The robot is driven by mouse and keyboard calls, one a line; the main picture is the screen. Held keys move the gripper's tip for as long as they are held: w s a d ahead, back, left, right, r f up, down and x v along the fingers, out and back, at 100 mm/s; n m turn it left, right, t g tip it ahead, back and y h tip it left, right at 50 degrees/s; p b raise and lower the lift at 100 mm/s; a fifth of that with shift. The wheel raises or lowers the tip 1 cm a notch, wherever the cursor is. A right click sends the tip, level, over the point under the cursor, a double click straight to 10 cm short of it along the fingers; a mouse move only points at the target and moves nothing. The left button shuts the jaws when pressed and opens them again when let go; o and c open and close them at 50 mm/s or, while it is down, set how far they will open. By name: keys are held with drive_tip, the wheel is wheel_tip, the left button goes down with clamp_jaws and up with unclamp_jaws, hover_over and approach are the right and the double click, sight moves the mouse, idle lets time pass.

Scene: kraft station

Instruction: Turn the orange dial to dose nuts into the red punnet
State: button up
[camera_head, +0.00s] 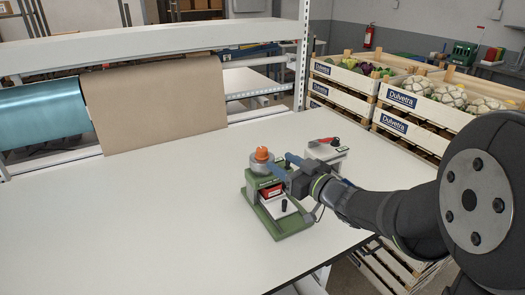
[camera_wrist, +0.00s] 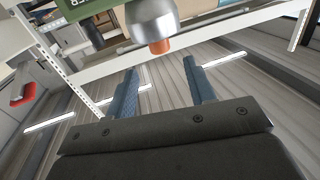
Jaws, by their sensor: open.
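The orange dial (camera_head: 262,154) sits on top of a grey, rounded head on the green dispenser (camera_head: 250,187). In the wrist view the dial (camera_wrist: 159,46) shows as an orange stub on the silver head (camera_wrist: 150,18), just beyond the fingertips and between their lines. The red punnet (camera_head: 270,191) is low in the dispenser under the head, partly hidden by the frame. My gripper (camera_head: 280,163) has blue fingers spread apart beside the dial, on its right. In the wrist view the gripper (camera_wrist: 160,68) is empty, with clear space between the fingers.
A small white device (camera_head: 328,150) stands right behind the dispenser, near my arm. Crates of vegetables (camera_head: 400,125) stand beyond the table's right edge. The white table (camera_head: 130,220) is clear to the left. A brown paper sheet (camera_head: 160,100) and a teal roll (camera_head: 45,110) hang behind.

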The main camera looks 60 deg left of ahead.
sight(266, 153)
drive_tip(key=x, duration=0.8)
drive_tip(key=shift+s+a, duration=0.1)
drive_tip(key=shift+a, duration=0.3)
drive_tip(key=c, duration=1)
